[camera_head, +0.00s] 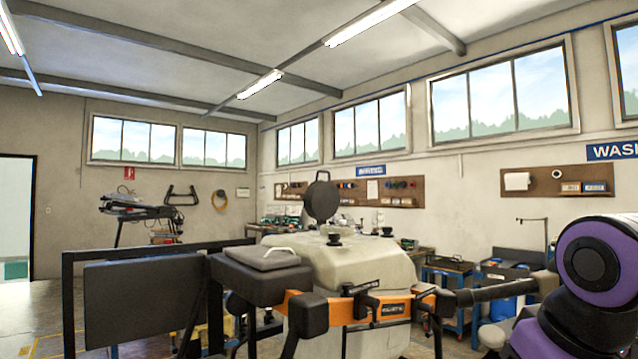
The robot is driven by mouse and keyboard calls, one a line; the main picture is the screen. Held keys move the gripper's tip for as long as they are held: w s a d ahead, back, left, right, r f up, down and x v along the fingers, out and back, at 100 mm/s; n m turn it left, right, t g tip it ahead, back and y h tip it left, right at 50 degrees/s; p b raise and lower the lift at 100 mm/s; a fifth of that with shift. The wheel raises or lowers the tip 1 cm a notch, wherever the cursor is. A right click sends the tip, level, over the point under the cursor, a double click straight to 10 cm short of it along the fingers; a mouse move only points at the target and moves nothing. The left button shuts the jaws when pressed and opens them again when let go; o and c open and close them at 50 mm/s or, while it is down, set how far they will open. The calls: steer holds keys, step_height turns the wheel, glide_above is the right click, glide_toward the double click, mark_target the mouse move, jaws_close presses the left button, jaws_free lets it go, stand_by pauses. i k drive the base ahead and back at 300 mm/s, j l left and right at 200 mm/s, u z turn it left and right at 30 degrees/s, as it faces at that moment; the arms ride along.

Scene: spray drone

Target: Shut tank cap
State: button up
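The spray drone stands in front of me with a large cream tank (370,265) in its middle. The tank cap (321,201), a dark round lid with a small tab on top, stands upright above the tank's top, so the cap is open. The tank's filling opening is not clearly visible from this low angle. A small black fitting (334,240) sits on the tank top just right of the cap. My purple and black arm is at the right edge, well apart from the cap. My gripper cannot be made out in this view.
A dark box with a grey handled lid (262,257) sits on the drone's left front. The orange frame (340,308) and dark arms (500,291) stick out around the tank. Blue carts (447,285) stand behind at right. Space above the tank is clear.

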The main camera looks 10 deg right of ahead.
mark_target(321, 201)
steer(key=i+l+z, duration=0.2)
steer(key=l+z, duration=0.3)
steer(key=i+l+z, duration=0.3)
steer(key=l+z, duration=0.2)
steer(key=l, duration=0.15)
steer(key=i+l+z, duration=0.75)
steer(key=z, duration=0.2)
steer(key=i+l, duration=0.15)
steer(key=i, duration=0.7)
steer(key=i+l+z, duration=0.1)
steer(key=i, duration=0.75)
steer(key=i+u, duration=0.45)
steer(key=i, duration=0.15)
steer(key=i+u, duration=0.4)
steer(key=i, duration=0.2)
steer(key=i+l+u, duration=0.45)
steer(key=i+j+u, duration=0.25)
steer(key=i+u, duration=0.15)
steer(key=i+j+u, duration=0.1)
steer(key=i+u, duration=0.7)
steer(key=i+l+u, duration=0.25)
steer(key=i+u, duration=0.15)
steer(key=i, duration=0.15)
steer(key=i+u, duration=0.4)
steer(key=i, duration=0.15)
steer(key=i+l+u, duration=0.15)
steer(key=i+u, duration=0.25)
steer(key=i+l+u, duration=0.4)
steer(key=i, duration=0.2)
